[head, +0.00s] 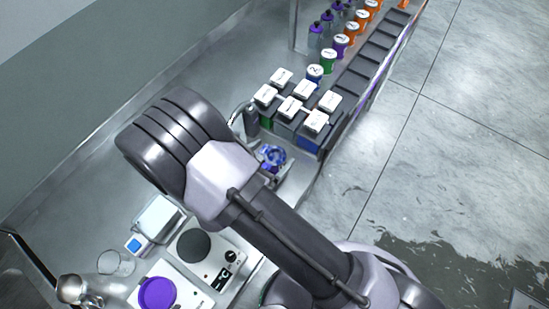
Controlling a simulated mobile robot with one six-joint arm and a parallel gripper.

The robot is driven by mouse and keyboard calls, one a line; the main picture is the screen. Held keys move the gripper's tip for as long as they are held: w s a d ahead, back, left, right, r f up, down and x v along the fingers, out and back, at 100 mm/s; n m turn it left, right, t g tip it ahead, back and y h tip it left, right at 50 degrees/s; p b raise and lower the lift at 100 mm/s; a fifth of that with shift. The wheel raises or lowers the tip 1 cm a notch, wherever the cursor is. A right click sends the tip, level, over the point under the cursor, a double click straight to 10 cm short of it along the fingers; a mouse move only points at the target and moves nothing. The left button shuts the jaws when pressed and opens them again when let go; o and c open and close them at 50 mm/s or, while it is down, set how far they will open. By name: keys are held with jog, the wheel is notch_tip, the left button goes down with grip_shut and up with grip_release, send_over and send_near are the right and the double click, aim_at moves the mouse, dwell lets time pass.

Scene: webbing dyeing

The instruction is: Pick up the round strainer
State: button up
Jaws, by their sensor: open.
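My arm reaches in from the lower right and bends over the bench.
Several grey boxes with white lids (303,88) stand beyond the blue piece. Bottles and jars line the bench further back. A scale with a purple round dish (157,293), a dark-topped plate device (194,246), a glass beaker (116,263) and a metal jug (71,289) stand lower left.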

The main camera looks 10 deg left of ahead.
jog(key=shift+x, duration=0.9)
jog(key=shift+r, duration=0.1)
jog(key=shift+c, duration=0.2)
jog(key=c, duration=1.4)
jog(key=shift+r, duration=0.1)
